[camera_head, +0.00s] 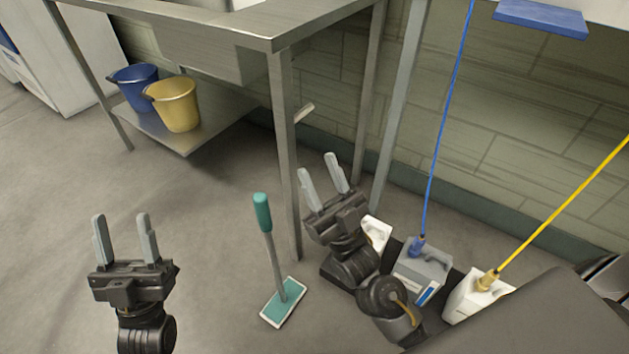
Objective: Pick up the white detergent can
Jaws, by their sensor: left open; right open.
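A white can (478,298) with a yellow hose in its top stands on the floor at the lower right, its lower right side hidden by a dark surface in front. Another white container (377,233) shows partly behind my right arm; most of it is hidden. I cannot tell which of them is the detergent can. My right gripper (318,163) is open and empty, pointing up, to the left of the containers and apart from them. My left gripper (121,216) is open and empty over bare floor at the lower left, far from the cans.
A grey can (424,268) with a blue hose stands between the white ones. A green-handled floor scrubber (283,300) stands left of my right arm. A metal table (280,30) holds a blue bucket (135,85) and yellow bucket (175,104) on its lower shelf. Floor at left is clear.

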